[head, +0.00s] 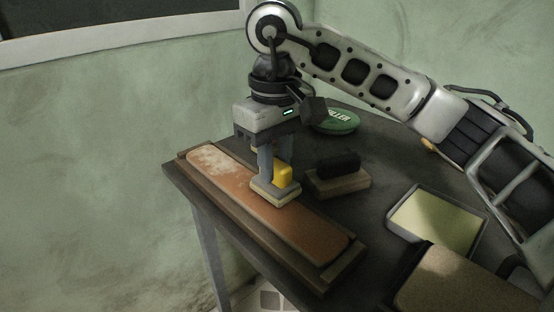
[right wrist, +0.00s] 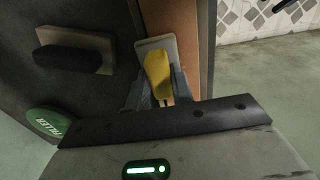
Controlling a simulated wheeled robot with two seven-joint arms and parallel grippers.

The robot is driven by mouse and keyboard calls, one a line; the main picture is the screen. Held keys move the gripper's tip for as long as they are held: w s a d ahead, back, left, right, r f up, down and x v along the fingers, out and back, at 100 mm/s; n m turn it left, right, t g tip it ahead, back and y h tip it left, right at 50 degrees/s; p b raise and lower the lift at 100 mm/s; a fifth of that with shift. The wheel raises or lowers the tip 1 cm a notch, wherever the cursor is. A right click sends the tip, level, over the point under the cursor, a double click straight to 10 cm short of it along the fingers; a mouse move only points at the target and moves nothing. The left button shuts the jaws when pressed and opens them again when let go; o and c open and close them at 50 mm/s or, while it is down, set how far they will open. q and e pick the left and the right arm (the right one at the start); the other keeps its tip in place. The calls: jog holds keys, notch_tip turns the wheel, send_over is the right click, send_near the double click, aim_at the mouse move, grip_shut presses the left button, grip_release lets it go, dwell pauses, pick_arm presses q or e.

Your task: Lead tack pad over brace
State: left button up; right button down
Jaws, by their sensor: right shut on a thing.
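The tack pad (head: 265,194), a pale flat block with a yellow grip (head: 283,174), is held in my right gripper (head: 276,168), which is shut on it. In the right wrist view the pad (right wrist: 146,44) and its yellow grip show between the fingers (right wrist: 158,90). The brace (head: 312,228) is a long reddish-brown board lying along the table's left side. The pad is at the middle of the brace, at its surface; I cannot tell whether it presses on it. A whitish dusty patch (head: 212,160) covers the brace's far left end; the near part looks clean. My left gripper is out of view.
A wooden block with a black grip (head: 338,178) stands right of the brace. A green filler lid (head: 336,121) lies behind. A tray with a pale yellow-green inside (head: 437,217) and a tan-topped box (head: 455,280) stand at right. A wall (head: 100,110) is at left.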

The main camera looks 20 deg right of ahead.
jog(key=shift+w+a+p, duration=0.25)
jog(key=shift+w+a, duration=0.1)
jog(key=shift+w, duration=0.4)
jog(key=shift+w+a+p, duration=0.2)
jog(key=shift+w+a, duration=0.1)
jog(key=shift+w, duration=0.4)
jog(key=shift+w+a+r+p, duration=0.1)
jog(key=shift+w+a+p, duration=0.15)
jog(key=shift+w, duration=0.2)
jog(key=shift+w+a+p, duration=0.1)
jog(key=shift+w+p, duration=0.15)
jog(key=shift+w, duration=0.2)
jog(key=shift+w+a, duration=0.25)
jog(key=shift+w, duration=0.35)
